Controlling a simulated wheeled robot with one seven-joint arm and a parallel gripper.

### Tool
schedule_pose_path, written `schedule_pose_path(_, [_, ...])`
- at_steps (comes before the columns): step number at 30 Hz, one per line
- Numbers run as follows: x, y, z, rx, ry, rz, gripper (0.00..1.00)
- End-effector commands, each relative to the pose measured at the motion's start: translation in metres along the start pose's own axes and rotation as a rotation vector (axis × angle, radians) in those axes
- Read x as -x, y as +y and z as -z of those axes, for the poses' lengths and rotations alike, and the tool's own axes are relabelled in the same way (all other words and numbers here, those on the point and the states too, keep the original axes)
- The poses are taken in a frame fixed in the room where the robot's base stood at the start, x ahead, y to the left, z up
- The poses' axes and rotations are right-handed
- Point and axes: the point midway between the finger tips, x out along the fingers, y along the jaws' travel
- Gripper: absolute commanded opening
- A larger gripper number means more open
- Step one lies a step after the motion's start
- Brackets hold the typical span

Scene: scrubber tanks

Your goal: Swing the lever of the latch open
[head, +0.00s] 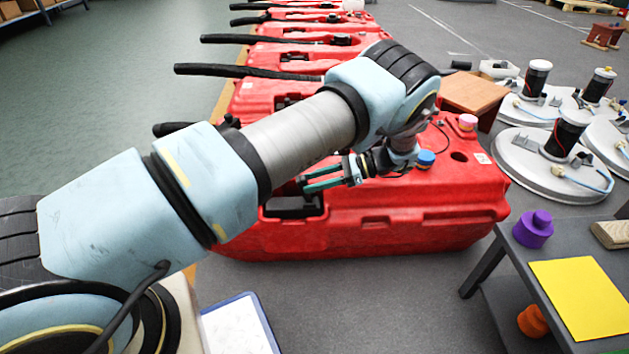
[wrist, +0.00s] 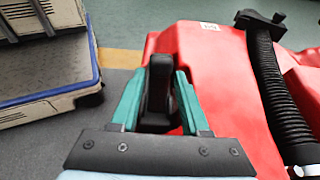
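A red tank (head: 400,225) fills the middle of the head view, with a black latch (head: 293,205) in a recess at its left end. In the wrist view the latch's black lever (wrist: 159,85) stands between the two teal fingers of my gripper (wrist: 161,80). The fingers are spread, one on each side of the lever; I cannot tell whether they touch it. In the head view my gripper (head: 304,185) reaches left over the tank, with its fingertips close above the latch. The lever's lower part is hidden by my gripper.
More red tanks (head: 290,55) stand in a row behind. A black ribbed hose (wrist: 275,90) runs on the right of the wrist view. A grey table (head: 520,250) with a purple knob (head: 533,229) is at right. A blue-edged platform (head: 240,325) lies in front.

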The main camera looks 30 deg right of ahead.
Motion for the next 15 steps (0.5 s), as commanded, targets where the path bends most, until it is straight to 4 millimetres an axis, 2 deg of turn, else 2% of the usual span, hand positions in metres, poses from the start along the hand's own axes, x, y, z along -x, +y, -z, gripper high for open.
schedule_pose_path(1, [0.0000, 0.0001, 0.0000, 0.000, 0.000, 0.000, 0.53])
schedule_pose_path(5, [0.0001, 0.0000, -0.0001, 0.000, 0.000, 0.000, 0.67])
schedule_pose_path(15, [0.0050, -0.0003, 0.0000, 0.001, 0.002, 0.001, 0.68])
